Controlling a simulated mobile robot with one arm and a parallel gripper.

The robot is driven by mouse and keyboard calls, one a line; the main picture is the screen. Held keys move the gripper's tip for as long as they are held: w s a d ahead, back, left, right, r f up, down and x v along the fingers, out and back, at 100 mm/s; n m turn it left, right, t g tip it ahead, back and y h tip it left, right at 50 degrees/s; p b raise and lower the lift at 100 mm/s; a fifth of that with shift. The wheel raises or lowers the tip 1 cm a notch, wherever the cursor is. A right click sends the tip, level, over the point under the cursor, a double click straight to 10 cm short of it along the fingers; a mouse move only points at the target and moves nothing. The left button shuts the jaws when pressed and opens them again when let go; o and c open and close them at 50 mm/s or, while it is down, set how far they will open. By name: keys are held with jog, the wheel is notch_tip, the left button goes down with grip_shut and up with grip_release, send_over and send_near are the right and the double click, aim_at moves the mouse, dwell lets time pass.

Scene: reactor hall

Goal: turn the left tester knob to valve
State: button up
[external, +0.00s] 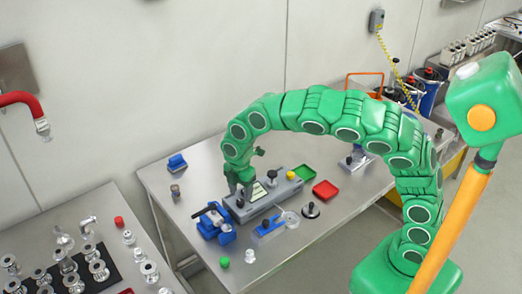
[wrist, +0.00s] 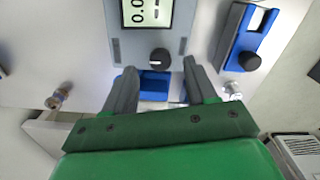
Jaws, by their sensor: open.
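The grey tester (external: 283,190) lies on the steel table, with a pale display and dark knobs on top. In the wrist view the tester's grey panel (wrist: 180,42) shows a lit display (wrist: 146,12), cut off by the top edge. In the external view my gripper (external: 240,186) is over the tester's left end. Contact cannot be told.
A blue clamp-like device (external: 216,226) stands just left of the tester. A blue block with a black knob (external: 268,228) stands in front. The table's left part is mostly clear.

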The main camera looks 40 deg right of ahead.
aim_at(241, 200)
jog(key=shift+f, duration=1.8)
jog(key=shift+c, duration=0.3)
grip_shut()
